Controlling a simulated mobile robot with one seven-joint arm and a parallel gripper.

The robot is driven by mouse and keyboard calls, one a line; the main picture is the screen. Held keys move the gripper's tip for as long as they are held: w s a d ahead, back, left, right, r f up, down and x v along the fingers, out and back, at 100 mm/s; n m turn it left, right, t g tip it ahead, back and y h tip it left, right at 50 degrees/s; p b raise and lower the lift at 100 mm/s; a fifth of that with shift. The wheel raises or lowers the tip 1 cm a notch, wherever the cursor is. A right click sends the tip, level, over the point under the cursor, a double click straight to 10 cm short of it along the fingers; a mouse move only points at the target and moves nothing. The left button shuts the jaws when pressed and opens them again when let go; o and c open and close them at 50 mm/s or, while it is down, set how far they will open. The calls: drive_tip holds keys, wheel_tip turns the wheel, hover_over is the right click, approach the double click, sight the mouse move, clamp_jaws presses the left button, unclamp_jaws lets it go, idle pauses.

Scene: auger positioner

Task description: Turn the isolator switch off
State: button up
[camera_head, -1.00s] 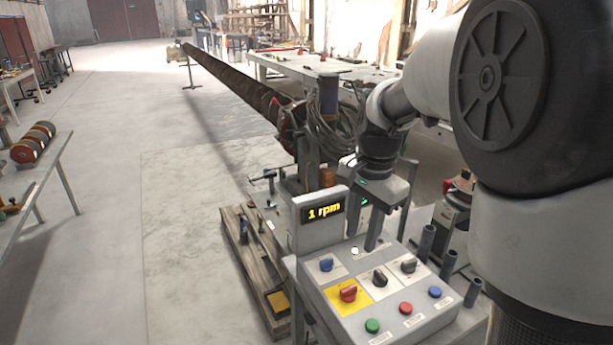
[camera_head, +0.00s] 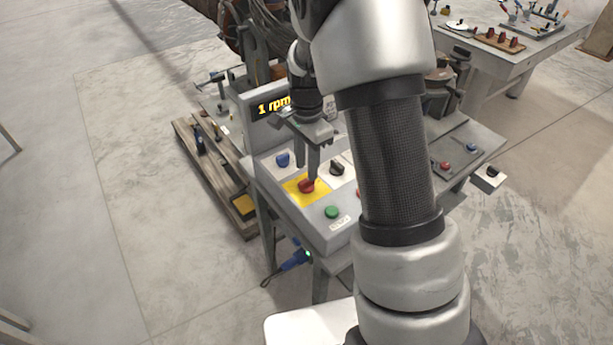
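The red rotary switch (camera_head: 306,186) sits on a yellow plate (camera_head: 293,194) on the sloped grey control panel. I take it to be the isolator switch; no label on it is readable. My gripper (camera_head: 311,176) points down at the panel, with a finger just above or touching the red knob. The fingers overlap from this angle, so the gap between them and any hold on the knob cannot be made out. The knob's exact angle is too small to read.
A blue knob (camera_head: 283,160), a black knob (camera_head: 337,168) and a green button (camera_head: 331,212) sit near the red switch. The display (camera_head: 273,104) reads "1 rpm". My arm hides the panel's right part. A wooden pallet (camera_head: 213,181) lies left; floor beyond is clear.

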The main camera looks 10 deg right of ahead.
sight(307, 184)
drive_tip(key=shift+f, duration=2.25)
drive_tip(key=shift+c, duration=0.2)
clamp_jaws()
